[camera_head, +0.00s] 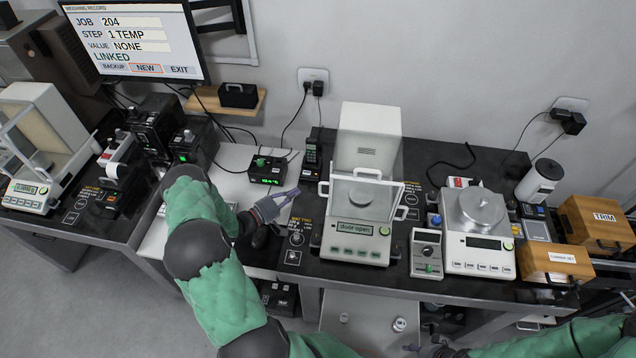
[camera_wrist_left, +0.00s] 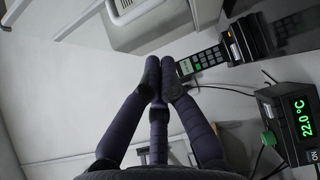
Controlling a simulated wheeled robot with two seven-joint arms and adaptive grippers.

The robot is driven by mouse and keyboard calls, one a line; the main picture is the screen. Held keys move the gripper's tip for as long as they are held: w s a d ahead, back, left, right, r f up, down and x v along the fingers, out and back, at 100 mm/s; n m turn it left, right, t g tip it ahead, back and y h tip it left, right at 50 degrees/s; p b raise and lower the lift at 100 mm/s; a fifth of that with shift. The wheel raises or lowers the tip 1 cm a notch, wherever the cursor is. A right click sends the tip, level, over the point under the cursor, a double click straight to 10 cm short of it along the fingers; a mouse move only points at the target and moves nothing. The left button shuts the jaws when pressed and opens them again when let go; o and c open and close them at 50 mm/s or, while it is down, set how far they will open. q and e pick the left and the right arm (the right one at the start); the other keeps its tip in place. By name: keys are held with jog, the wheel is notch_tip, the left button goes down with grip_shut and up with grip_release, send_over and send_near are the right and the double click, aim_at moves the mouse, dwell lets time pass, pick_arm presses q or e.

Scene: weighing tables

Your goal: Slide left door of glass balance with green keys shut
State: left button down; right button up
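The glass balance (camera_head: 352,242) with green keys stands on the dark table right of the middle, its display reading "door open". It has a white-framed glass chamber with a round pan (camera_head: 364,198) inside. A white handle (camera_head: 323,188) shows on its left side; how far the left door is open is hard to tell. My left gripper (camera_head: 292,194) is just left of the balance, apart from that handle. In the left wrist view its fingertips (camera_wrist_left: 163,72) meet with nothing between them, and a white handle (camera_wrist_left: 121,14) shows above them. My right gripper (camera_head: 440,347) is partly visible at the bottom edge.
A handset (camera_head: 312,157) stands behind my left gripper, beside a black temperature box (camera_head: 268,169) with a green readout. A small grey device (camera_head: 426,252) and another balance (camera_head: 480,245) stand right of the glass balance. Another glass-sided balance (camera_head: 28,196) is far left.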

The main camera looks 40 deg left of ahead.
pick_arm(q)
jog(key=a+x, duration=0.1)
jog(key=x, duration=0.9)
jog(key=s+d, duration=0.1)
jog(key=s+d+y+p, duration=0.1)
jog(key=s, duration=0.1)
jog(key=shift+n, duration=0.3)
jog(key=shift+s, duration=0.1)
jog(key=s+d, duration=0.3)
jog(key=s, duration=0.2)
jog(key=shift+s+p, duration=0.3)
jog(key=shift+p, duration=0.1)
jog(key=shift+d, duration=0.1)
